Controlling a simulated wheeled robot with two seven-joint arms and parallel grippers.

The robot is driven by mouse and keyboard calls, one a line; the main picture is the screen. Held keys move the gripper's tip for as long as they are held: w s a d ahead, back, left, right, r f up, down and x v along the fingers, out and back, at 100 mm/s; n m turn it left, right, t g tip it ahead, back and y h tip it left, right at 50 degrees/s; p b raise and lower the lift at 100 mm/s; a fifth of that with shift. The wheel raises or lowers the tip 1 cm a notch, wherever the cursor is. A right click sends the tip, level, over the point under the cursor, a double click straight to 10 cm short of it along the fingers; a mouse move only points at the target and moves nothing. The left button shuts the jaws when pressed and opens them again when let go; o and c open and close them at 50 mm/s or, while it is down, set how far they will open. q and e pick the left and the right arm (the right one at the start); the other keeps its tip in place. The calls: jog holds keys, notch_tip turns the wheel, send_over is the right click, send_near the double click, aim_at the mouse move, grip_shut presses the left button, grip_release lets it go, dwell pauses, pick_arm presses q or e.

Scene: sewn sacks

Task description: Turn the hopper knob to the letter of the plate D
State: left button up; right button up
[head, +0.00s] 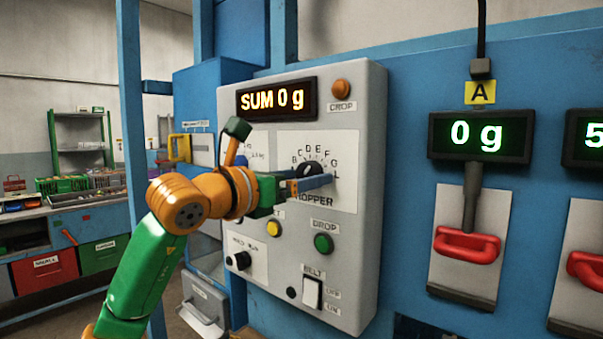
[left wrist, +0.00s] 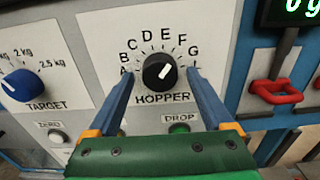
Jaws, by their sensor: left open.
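The black hopper knob (head: 311,168) is on the white dial plate of the grey control panel, with letters in an arc around it. In the left wrist view the knob (left wrist: 159,71) shows a white mark pointing to the upper right, roughly towards F and G. The letter D (left wrist: 147,37) is above the knob, slightly left. My left gripper (head: 311,186) is open in front of the dial. Its blue fingers (left wrist: 160,78) are on either side of the knob, with visible gaps. In the head view the fingers hide the dial's lower part. My right gripper is not in view.
The panel also has a blue target knob (left wrist: 22,86), a green drop button (head: 323,243), a yellow button (head: 274,228) and a belt switch (head: 312,292). The display (head: 277,98) reads SUM 0 g.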

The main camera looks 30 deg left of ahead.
pick_arm(q)
jog(key=shift+s+r, duration=0.1)
jog(key=shift+s, duration=0.2)
jog(key=c, duration=0.7)
grip_shut()
jog(key=n+b, duration=0.1)
jog(key=n, duration=0.3)
jog(key=shift+n, duration=0.4)
jog(key=shift+d+r+n+b, duration=0.1)
jog(key=shift+n+b, duration=0.25)
jog(key=shift+n, duration=2.15)
